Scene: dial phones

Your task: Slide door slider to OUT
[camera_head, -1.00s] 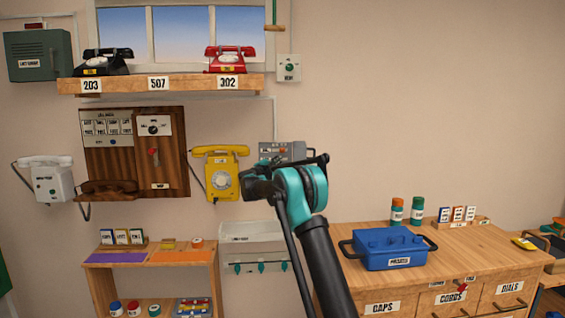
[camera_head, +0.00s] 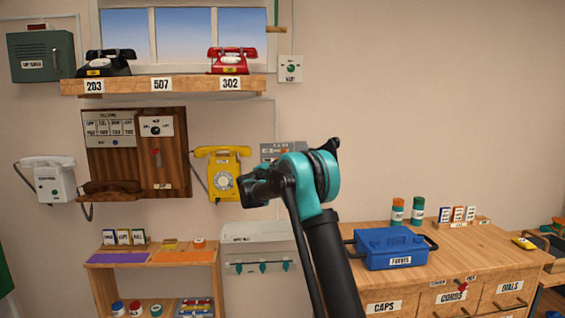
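My gripper (camera_head: 250,190) is raised in the middle of the view, in front of the wall and just right of the yellow phone. Its fingers are dark and seen from behind, so I cannot tell whether they are open or shut. A grey wall panel (camera_head: 272,151) shows partly behind my gripper; most of it is hidden. I cannot make out a slider marked OUT. A small red piece (camera_head: 463,287) sits between small labels on the drawer front at the right; its wording is too small to read surely.
A wooden switchboard (camera_head: 172,160), yellow phone (camera_head: 222,172) and white phone (camera_head: 48,180) hang on the wall. A shelf (camera_head: 120,87) holds black and red phones. A blue box (camera_head: 390,247) stands on the drawer cabinet (camera_head: 480,240). The wall at upper right is clear.

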